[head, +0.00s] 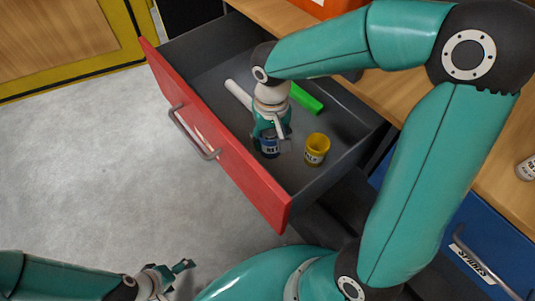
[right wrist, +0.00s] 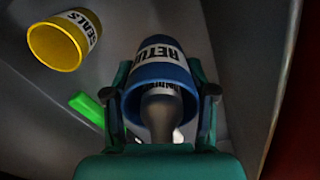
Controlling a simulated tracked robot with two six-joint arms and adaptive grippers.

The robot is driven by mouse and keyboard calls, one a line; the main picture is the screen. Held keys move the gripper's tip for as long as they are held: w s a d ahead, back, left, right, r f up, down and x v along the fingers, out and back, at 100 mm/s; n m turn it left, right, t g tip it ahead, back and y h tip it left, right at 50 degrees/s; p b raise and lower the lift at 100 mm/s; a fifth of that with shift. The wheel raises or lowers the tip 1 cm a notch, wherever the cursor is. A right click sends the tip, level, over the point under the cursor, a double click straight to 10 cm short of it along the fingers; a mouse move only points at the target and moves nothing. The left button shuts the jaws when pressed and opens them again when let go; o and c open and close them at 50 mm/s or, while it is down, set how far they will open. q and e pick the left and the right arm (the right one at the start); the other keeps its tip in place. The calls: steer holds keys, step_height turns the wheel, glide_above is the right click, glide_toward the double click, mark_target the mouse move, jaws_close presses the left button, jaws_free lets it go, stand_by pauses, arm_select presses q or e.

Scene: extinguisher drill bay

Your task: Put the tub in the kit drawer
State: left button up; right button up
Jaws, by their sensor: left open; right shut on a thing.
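The red-fronted kit drawer (head: 225,165) is pulled open, with a dark grey inside. My right gripper (head: 270,140) is down inside it, shut on a blue tub (head: 270,147) with a white label. In the right wrist view the blue tub (right wrist: 162,70) sits between both fingers, its label starting "RETU". A grey rounded shape shows at its mouth. Whether the tub touches the drawer floor I cannot tell. My left gripper (head: 178,270) is open and empty, low at the left, outside the drawer over the floor.
A yellow tub (head: 316,149) labelled "SEALS" stands in the drawer just right of the blue one. A green block (head: 306,99) and a white cylindrical piece (head: 238,94) lie behind. A blue drawer front (head: 490,235) is at right. A wooden worktop (head: 500,190) borders the drawer.

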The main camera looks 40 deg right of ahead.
steer(key=shift+f+b, duration=0.4)
steer(key=shift+f, duration=3.05)
steer(key=o, duration=1.3)
steer(key=shift+f, duration=0.1)
steer(key=shift+r, duration=0.3)
step_height(320, 180, up, 12)
steer(key=shift+f+p, duration=0.2)
steer(key=shift+p, duration=0.7)
